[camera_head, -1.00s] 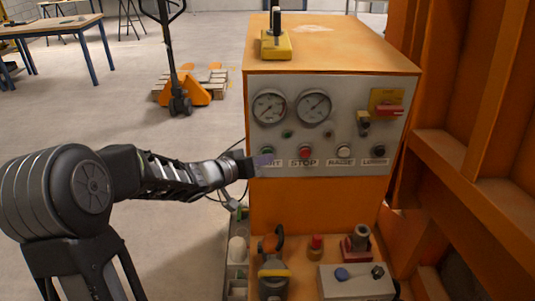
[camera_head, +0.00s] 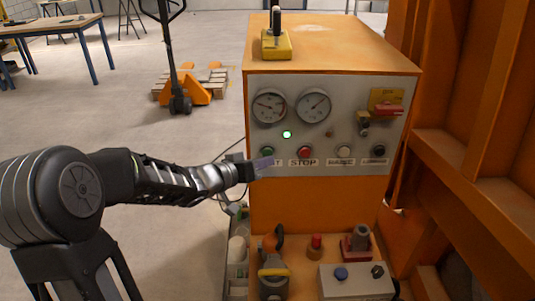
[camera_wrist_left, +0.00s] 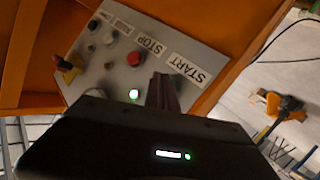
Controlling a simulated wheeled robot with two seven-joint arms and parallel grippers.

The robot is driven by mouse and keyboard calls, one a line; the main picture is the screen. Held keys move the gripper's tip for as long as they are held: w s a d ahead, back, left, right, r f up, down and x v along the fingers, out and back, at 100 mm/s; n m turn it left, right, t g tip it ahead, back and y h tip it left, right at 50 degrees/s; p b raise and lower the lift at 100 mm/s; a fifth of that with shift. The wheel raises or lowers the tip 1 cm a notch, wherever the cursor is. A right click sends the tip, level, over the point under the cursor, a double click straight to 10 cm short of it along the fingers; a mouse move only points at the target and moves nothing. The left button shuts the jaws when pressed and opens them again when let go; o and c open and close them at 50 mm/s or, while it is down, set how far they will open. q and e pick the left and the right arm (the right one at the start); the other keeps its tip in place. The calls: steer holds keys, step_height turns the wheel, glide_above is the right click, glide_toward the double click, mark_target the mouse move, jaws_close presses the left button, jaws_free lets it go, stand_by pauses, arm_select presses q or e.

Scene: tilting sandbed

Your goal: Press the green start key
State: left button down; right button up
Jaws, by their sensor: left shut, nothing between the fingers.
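The green start key (camera_head: 267,151) is on the grey control panel (camera_head: 345,90), above its START label and left of the red stop button (camera_head: 305,152). My left gripper (camera_head: 263,164) is shut and empty, with its fingertips just below the key and over part of the label. I cannot tell whether they touch the panel. In the left wrist view, the shut fingers (camera_wrist_left: 163,92) stand beside the START label (camera_wrist_left: 188,70) and partly hide the key. A small lamp (camera_head: 287,134) above the keys glows green, also in the left wrist view (camera_wrist_left: 134,94). My right gripper is not in view.
Two gauges (camera_head: 313,105) sit above the keys. White (camera_head: 344,152) and black (camera_head: 379,151) buttons are to the right, below a red-handled switch (camera_head: 388,109). A yellow box (camera_head: 276,44) stands on the orange cabinet.

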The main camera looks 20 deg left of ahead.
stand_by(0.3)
arm_select(q)
steer(key=s, duration=0.1)
steer(key=s+d, duration=0.1)
steer(key=s, duration=0.1)
steer(key=s+d, duration=0.1)
steer(key=shift+s+d, duration=0.1)
steer(key=shift+s, duration=0.2)
stand_by(0.8)
